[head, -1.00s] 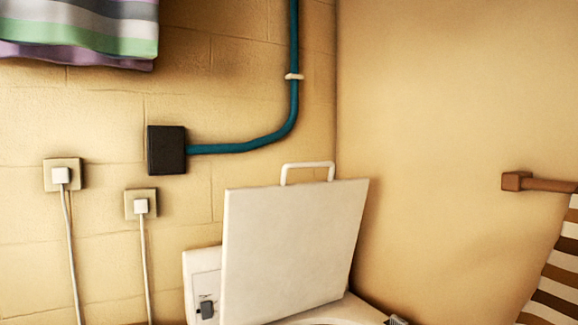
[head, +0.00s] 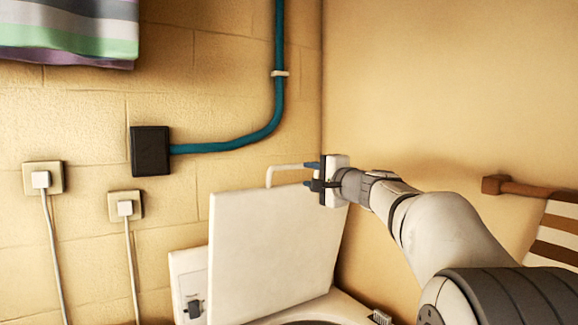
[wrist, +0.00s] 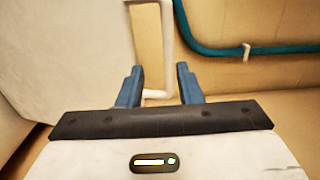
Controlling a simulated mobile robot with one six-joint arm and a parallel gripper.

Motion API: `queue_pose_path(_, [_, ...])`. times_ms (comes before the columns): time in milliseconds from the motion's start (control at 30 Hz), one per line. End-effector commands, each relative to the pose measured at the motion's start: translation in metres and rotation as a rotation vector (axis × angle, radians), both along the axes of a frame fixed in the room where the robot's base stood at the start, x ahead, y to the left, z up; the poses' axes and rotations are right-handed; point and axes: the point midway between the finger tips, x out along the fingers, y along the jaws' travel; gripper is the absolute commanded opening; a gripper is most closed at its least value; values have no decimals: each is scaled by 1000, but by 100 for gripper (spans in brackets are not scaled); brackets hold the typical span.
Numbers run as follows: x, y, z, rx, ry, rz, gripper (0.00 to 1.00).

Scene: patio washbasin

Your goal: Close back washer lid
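The washer lid (head: 270,255) is a white panel standing open, nearly upright and tilted back, with a white bar handle (head: 272,176) on its top edge. My gripper (head: 313,175) is at the right end of this handle, above the lid's top right corner. In the wrist view, my gripper (wrist: 157,85) has its blue fingers apart, with the handle (wrist: 167,50) showing between and beyond them. I cannot tell whether they touch it. The lid (wrist: 55,50) fills the left of the wrist view. The handle's right end is hidden in the head view.
The white washer body (head: 188,285) shows below the lid, with its opening partly in view. A blue pipe (head: 225,143) and a black box (head: 151,150) are on the back wall. A wooden rail (head: 525,188) with striped cloth is at the right. Two plugged sockets are at the left.

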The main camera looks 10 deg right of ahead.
Motion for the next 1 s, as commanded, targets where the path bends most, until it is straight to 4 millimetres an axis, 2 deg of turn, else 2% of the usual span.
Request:
queue_pose_path(133, [13, -3, 11, 34, -17, -12, 32])
queue_pose_path(533, [67, 21, 14, 32, -16, -9, 32])
queue_pose_path(700, [76, 25, 12, 31, -17, -9, 32])
queue_pose_path(933, [77, 26, 11, 31, -17, -9, 32])
queue_pose_path(1000, [77, 26, 11, 31, -17, -9, 28])
